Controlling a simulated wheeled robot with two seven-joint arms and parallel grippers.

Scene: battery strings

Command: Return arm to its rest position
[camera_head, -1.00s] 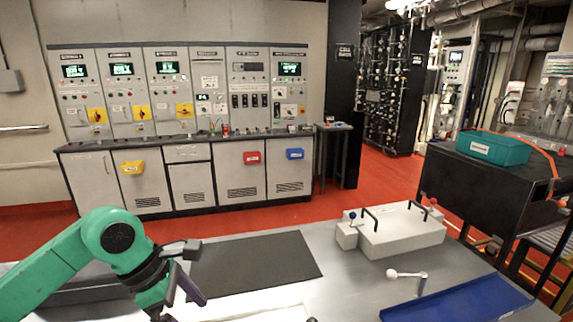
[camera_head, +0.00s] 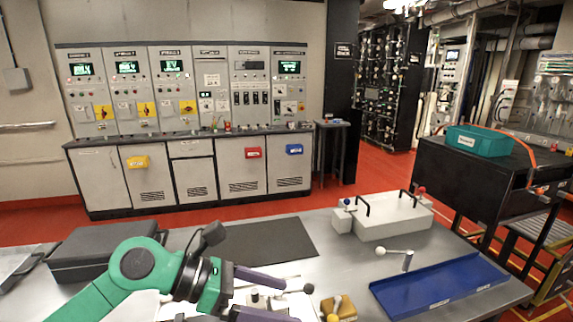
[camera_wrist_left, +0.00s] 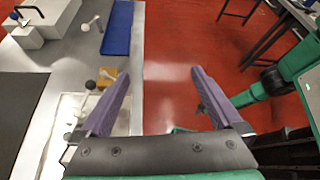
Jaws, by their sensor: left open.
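My left arm (camera_head: 130,272) is green and comes in from the lower left in the head view. Its purple-fingered gripper (camera_head: 282,302) points right over the front of the grey workbench (camera_head: 318,238). In the left wrist view the gripper (camera_wrist_left: 160,82) has its two fingers wide apart with nothing between them, only red floor and the bench edge behind. A green arm link (camera_wrist_left: 258,92), seemingly my right arm, shows at the right of the wrist view. My right gripper cannot be made out.
The bench bears a white box with black handles (camera_head: 390,222), a blue tray (camera_head: 440,285), a yellow-brown block (camera_head: 340,306) near the gripper, a white-knobbed lever (camera_head: 406,260), a dark mat (camera_head: 268,243) and a dark case (camera_head: 100,252). Red floor lies beyond.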

